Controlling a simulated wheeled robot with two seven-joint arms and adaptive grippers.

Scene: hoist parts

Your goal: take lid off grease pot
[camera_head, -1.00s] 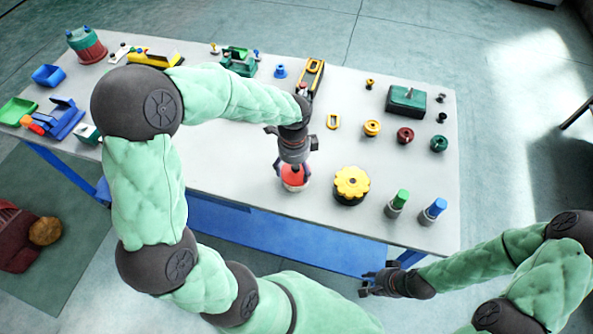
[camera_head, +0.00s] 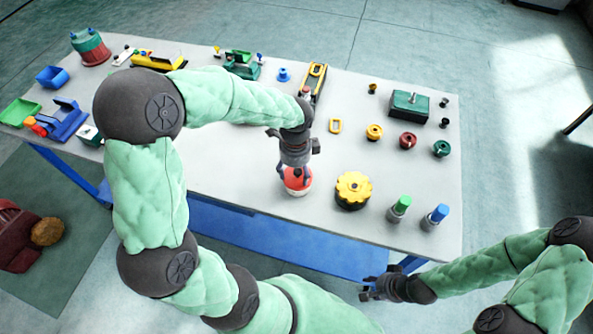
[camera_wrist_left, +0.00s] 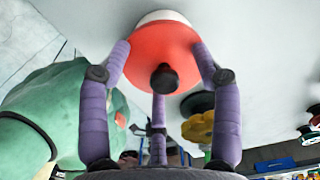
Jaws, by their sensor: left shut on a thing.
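The grease pot (camera_head: 299,193) is a small white round pot near the front edge of the table. Its red lid (camera_head: 298,182) shows on top. In the wrist view the red lid (camera_wrist_left: 150,52) has a dark knob at its centre, with the white pot rim (camera_wrist_left: 163,16) just behind it. My left gripper (camera_head: 294,172) is over the pot, its purple fingers (camera_wrist_left: 160,90) around the lid's edge and shut on it. I cannot see a gap between lid and pot. My right gripper (camera_head: 368,287) is off the table's front edge, empty, its fingers apart.
A yellow scalloped wheel (camera_head: 353,188) stands just right of the pot. Green-topped (camera_head: 400,206) and blue-topped (camera_head: 437,214) cylinders stand further right. Several small knobs and a green box (camera_head: 409,103) are behind. The table (camera_head: 235,175) is bare left of the pot.

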